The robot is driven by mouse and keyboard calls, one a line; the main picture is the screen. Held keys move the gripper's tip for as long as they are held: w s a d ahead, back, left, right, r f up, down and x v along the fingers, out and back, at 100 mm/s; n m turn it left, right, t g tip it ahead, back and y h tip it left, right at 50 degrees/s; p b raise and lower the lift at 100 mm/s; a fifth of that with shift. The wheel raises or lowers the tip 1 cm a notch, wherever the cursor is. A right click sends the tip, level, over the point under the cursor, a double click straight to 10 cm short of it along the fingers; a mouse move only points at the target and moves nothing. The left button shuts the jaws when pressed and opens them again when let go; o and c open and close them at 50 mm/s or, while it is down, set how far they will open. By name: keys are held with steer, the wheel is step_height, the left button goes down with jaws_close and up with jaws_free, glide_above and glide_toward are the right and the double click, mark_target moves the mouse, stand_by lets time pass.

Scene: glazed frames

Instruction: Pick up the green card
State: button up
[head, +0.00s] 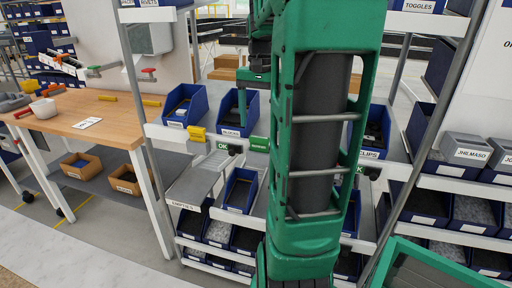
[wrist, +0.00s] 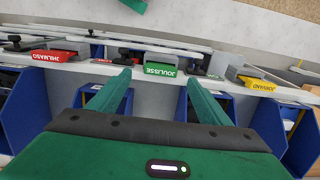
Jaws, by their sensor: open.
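The green card (wrist: 160,70), printed JOULISSE and upside down in the wrist view, sits at the front edge of a rack shelf, in front of a small grey holder. What looks like the same card (head: 259,143) shows in the head view, just left of my arm. My gripper (wrist: 159,78) is open and empty. Its two green fingers point toward the shelf edge, one on each side of the card in the picture. I cannot tell how far the tips are from it. My arm hides much of the rack in the head view.
A red card (wrist: 53,56) and a yellow card (wrist: 257,84) sit on the same shelf edge, either side of the green one. Blue bins (wrist: 288,130) flank the gripper. A wooden workbench (head: 110,110) stands left in the head view; a green-framed surface (head: 425,270) is at lower right.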

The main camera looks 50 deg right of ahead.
mark_target(259, 137)
steer(key=shift+w+f, duration=0.15)
steer(key=shift+f, duration=3.25)
steer(key=c, duration=1.1)
